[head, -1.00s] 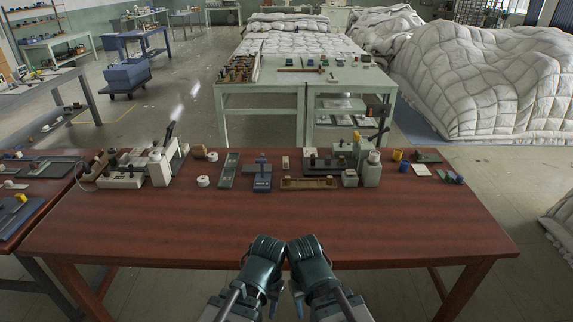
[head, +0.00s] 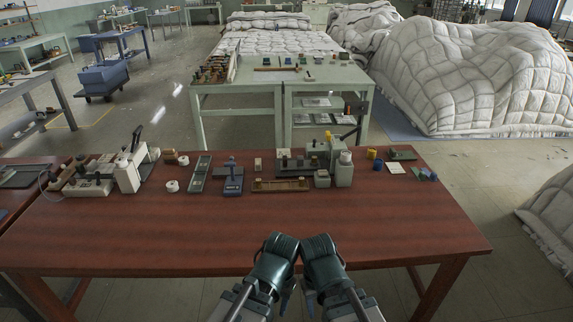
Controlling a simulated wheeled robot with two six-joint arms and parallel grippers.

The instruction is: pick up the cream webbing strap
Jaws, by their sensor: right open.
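I cannot make out a cream webbing strap for certain in the head view. A small white roll (head: 172,186) lies on the red-brown table (head: 230,235), but I cannot tell what it is made of. My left gripper (head: 286,300) and my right gripper (head: 311,302) are side by side at the bottom centre, in front of the table's near edge. The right gripper is open, and nothing shows in it. The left gripper's jaws are too small and dark to read.
Small machines, blocks and trays line the table's far side; its near half is clear. A pale green bench (head: 235,105) stands behind. Large white duvet heaps (head: 470,80) lie at the back right, and another heap (head: 550,215) lies at the right edge. Floor is open between.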

